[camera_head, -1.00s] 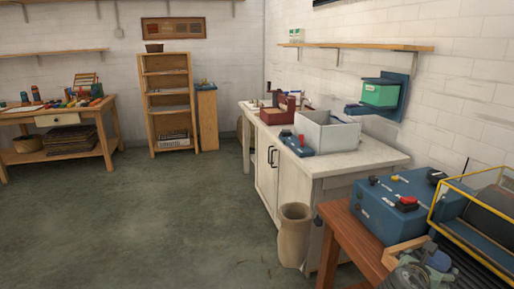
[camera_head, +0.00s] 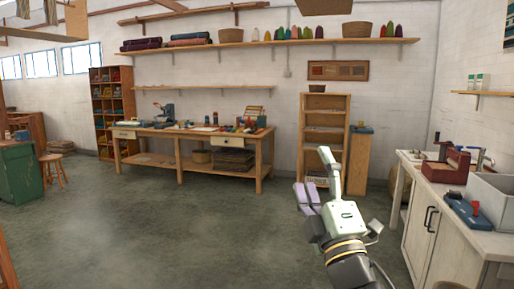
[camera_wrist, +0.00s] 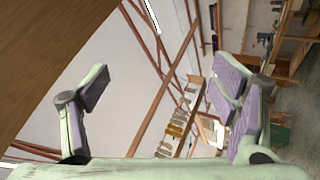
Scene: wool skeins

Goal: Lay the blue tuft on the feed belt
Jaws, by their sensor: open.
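I cannot make out a blue tuft or a feed belt in either current view. My gripper (camera_head: 307,190) is raised in front of me, right of centre in the head view, over open floor.
A white-topped counter (camera_head: 424,182) stands at the right, with a grey bin (camera_head: 494,198) and a blue device (camera_head: 466,210) on it. A wooden workbench (camera_head: 190,140) and a shelf unit (camera_head: 325,130) line the back wall. The floor (camera_head: 190,230) between is clear.

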